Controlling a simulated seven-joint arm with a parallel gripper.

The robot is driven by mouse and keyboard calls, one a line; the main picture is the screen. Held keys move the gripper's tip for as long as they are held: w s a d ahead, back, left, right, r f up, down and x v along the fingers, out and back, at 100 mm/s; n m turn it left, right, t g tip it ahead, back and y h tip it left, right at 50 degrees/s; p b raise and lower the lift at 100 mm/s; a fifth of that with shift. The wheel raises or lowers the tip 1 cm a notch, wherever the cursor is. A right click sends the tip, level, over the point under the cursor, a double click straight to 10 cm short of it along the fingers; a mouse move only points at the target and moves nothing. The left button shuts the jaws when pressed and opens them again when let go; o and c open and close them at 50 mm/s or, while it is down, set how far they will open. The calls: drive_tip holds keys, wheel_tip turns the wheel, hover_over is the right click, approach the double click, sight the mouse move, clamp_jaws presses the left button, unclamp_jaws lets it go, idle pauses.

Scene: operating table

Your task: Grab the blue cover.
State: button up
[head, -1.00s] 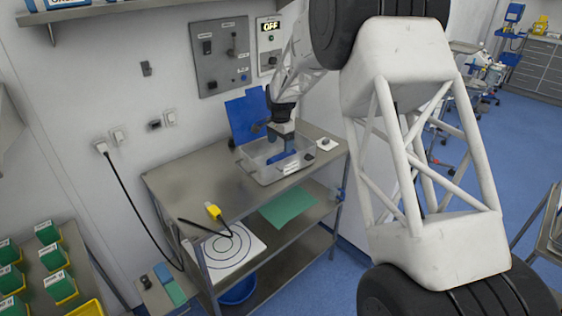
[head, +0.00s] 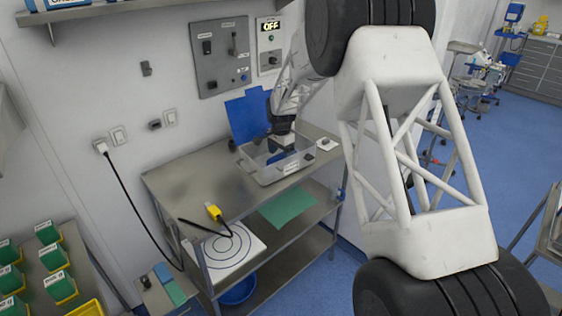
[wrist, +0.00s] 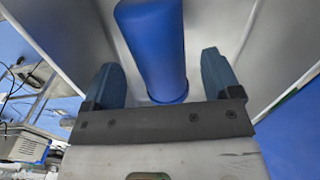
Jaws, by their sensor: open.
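In the wrist view the blue piece (wrist: 152,45) runs between the two fingers of my gripper (wrist: 165,75). My gripper is open, with a finger on each side of the piece and visible gaps. In the head view my gripper (head: 282,146) is low inside the bin and hides part of the blue piece. A flat blue panel (head: 246,112) stands upright behind the bin; I cannot tell which is called the cover.
The bin's walls stand close around my gripper. A small white item (head: 326,144) sits right of the bin. A yellow connector (head: 213,211) and a white sheet with rings (head: 228,250) lie left of it. The table's left part (head: 190,185) is clear.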

sight(281, 155)
drive_tip(key=shift+f, duration=1.5)
drive_tip(key=shift+c, duration=0.5)
drive_tip(key=c, duration=0.9)
drive_tip(key=shift+r, duration=5.05)
drive_tip(key=shift+r, duration=0.1)
